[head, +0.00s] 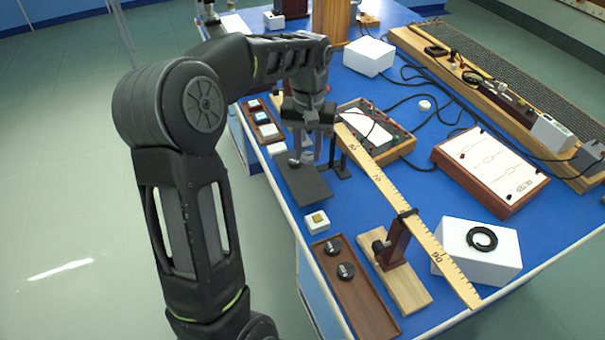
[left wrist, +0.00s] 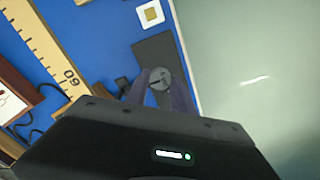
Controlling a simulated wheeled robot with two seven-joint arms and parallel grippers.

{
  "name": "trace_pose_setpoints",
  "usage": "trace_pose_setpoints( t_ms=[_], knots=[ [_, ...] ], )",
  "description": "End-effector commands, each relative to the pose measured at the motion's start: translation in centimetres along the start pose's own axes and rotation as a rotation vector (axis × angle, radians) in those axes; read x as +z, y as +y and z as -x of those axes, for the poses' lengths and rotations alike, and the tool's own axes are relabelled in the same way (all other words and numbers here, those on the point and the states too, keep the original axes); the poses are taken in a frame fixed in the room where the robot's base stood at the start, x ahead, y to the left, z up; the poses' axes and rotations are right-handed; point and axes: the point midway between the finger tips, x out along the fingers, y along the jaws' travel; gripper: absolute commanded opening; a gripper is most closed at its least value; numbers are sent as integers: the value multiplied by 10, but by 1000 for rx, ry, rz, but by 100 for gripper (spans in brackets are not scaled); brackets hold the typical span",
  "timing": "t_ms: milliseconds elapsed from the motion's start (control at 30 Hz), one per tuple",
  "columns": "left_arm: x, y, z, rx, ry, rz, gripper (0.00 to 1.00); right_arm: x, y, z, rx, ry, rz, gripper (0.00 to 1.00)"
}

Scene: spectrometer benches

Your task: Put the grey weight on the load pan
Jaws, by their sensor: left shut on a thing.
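My left gripper (head: 314,150) reaches down over the blue bench from the left. In the left wrist view its two fingers (left wrist: 160,92) are shut on the grey weight (left wrist: 160,78), a small round disc with a dark mark across its top. A dark grey flat plate (head: 307,188) lies on the bench below the gripper. It also shows behind the weight in the left wrist view (left wrist: 154,47). I cannot tell whether this plate is the load pan, or whether the weight touches it. My right gripper is not in view.
A wooden ruler beam (head: 378,178) runs along the right of the plate, with a clamp stand (head: 397,240) near its front end. A small white block with a gold square (head: 317,222) and a brown tray with two black knobs (head: 352,298) stand in front.

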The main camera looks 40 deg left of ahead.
Motion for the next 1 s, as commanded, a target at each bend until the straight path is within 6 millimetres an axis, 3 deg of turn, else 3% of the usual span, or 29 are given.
trace_pose_setpoints(
  t_ms=[300, 667, 1000],
  knots=[
    [0, 0, -50, -1, -1, 0, 0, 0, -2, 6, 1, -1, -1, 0],
    [0, 0, -56, 0, 0, 1, 0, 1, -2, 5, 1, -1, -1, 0],
    [0, 0, -92, 0, -1, 1, 0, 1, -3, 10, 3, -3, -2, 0]
  ],
)
